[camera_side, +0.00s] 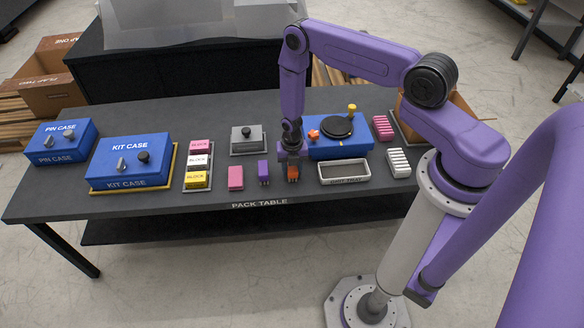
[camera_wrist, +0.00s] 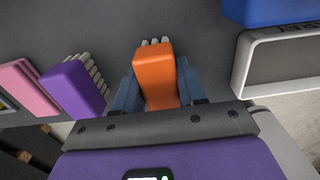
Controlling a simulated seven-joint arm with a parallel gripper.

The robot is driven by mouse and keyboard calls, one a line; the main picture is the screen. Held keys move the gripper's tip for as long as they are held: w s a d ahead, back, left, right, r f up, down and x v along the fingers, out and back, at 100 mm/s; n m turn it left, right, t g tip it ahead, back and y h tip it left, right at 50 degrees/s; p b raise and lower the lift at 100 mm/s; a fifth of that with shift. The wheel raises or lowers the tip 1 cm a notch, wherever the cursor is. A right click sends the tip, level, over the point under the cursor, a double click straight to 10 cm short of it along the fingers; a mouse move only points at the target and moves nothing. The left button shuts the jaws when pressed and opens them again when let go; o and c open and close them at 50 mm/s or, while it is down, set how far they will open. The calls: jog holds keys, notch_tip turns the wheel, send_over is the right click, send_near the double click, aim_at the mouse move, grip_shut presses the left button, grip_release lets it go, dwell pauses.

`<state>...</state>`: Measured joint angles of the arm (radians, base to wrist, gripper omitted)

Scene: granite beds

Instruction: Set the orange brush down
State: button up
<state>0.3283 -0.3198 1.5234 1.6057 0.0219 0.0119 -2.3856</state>
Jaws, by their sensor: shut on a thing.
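The orange brush (camera_wrist: 154,75) is between the fingers of my gripper (camera_wrist: 155,88) in the wrist view, with pale bristles showing at its far end. My gripper is shut on it. In the side view my gripper (camera_side: 292,160) points down over the front part of the dark pack table (camera_side: 235,110), and the orange brush (camera_side: 293,173) shows below it. The brush is at or just above the table top; I cannot tell whether it touches.
A purple brush (camera_side: 263,172) and a pink brush (camera_side: 235,178) stand to the left. A grey-white tray (camera_side: 344,181) is close on the right. A blue case (camera_side: 352,149) with a black disc is behind right. Kit case (camera_side: 128,163) and block tray (camera_side: 184,186) lie further left.

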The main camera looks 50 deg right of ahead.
jog(key=shift+f, duration=0.15)
jog(key=o, duration=1)
notch_tip(320, 180, up, 12)
jog(key=shift+r, duration=0.2)
